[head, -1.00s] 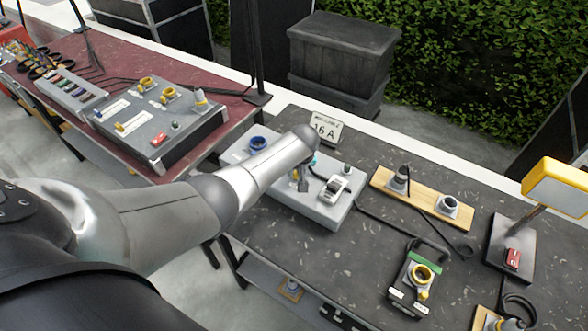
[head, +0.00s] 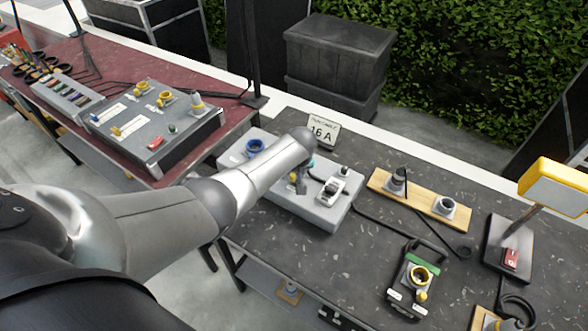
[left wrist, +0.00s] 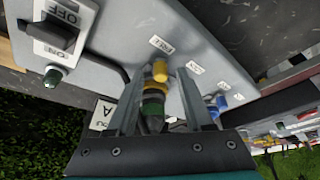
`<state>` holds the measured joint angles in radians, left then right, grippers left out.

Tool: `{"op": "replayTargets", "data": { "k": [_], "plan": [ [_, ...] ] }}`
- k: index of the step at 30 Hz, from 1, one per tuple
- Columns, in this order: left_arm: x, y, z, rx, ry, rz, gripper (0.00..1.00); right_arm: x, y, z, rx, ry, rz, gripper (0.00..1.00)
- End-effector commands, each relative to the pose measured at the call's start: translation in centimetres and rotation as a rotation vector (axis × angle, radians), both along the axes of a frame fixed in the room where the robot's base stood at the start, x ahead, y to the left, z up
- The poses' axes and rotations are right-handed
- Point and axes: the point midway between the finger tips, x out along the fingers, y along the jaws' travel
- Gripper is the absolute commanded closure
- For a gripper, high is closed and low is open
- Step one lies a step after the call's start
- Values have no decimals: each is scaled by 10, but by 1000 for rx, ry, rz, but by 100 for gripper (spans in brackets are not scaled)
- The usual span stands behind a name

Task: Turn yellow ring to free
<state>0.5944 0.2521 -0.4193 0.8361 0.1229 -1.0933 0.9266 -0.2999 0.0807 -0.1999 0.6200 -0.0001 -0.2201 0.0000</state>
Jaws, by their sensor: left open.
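The yellow ring (left wrist: 158,72) sits on a connector at the face of a grey box (head: 315,215). A green band (left wrist: 153,107) is on the same connector, nearer to me. My left gripper (left wrist: 160,88) is open, with one finger on each side of the connector. I cannot tell whether the fingers touch the ring. A white label (left wrist: 161,44) that seems to read FREE is on the box beside the ring. In the head view my left gripper (head: 300,182) is at the box, and my arm hides part of it. My right gripper is not in view.
The box also carries a switch (left wrist: 54,36) marked ON and OFF and a blue socket (head: 255,146). A 16 A sign (head: 322,130) stands behind it.

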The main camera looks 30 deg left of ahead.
Motion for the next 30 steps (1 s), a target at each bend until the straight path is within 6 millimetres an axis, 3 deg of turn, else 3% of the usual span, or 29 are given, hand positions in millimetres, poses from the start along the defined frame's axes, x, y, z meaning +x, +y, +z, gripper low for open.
{"op": "replayTargets", "data": {
  "k": [8,30],
  "plan": [
    [-7,-5,23,-1,-2,-1,49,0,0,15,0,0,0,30],
    [-38,-31,120,1,-2,0,49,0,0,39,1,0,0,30]
  ]
}}
